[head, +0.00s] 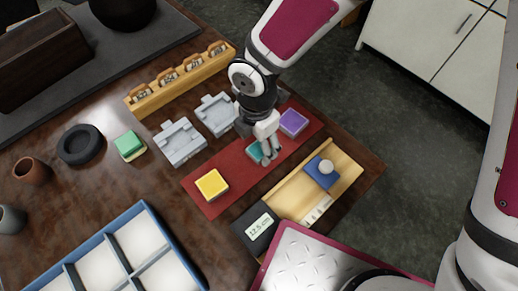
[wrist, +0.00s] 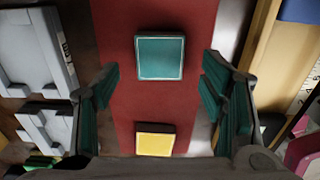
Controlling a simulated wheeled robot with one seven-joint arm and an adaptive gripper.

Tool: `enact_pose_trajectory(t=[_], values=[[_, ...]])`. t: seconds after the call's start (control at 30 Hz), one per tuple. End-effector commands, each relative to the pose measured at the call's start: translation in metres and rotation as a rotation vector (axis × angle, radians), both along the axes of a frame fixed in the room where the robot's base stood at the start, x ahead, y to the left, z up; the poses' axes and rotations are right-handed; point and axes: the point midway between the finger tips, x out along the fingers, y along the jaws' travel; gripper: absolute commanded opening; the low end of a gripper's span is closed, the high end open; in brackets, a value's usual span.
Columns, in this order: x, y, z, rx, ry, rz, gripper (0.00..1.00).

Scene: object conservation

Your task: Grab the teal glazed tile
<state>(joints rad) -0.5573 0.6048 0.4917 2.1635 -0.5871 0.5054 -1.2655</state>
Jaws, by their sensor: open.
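The teal glazed tile (wrist: 160,57) lies flat on the red mat (wrist: 113,20). In the head view the teal tile (head: 254,151) shows only in part, because my gripper covers some of it. My gripper (head: 267,155) is above the mat, over the teal tile. In the wrist view my gripper (wrist: 162,95) has its fingers wide apart, one on each side of the mat, with nothing between the pads. The teal tile is ahead of the fingertips, near the middle of the gap.
A yellow tile (head: 211,185) and a purple tile (head: 293,121) lie on the same mat. Grey fixtures (head: 180,143) stand left of it. A wooden tray (head: 340,183) with a blue block is on the right. A blue divided tray (head: 150,215) is in front.

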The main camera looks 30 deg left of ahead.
Motion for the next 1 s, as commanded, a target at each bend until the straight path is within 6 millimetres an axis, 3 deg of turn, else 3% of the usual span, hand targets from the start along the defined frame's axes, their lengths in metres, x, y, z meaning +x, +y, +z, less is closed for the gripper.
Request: enact_pose_trajectory(t=[0.2, 0.47, 0.7, 1.0], values=[[0.000, 0.000, -0.025, 0.000, 0.000, 0.001, 0.65], [0.000, 0.000, -0.026, 0.001, -0.001, 0.000, 0.65], [0.000, 0.000, -0.026, 0.001, 0.000, -0.001, 0.12], [0.000, 0.000, -0.025, 0.001, -0.001, -0.001, 0.12]])
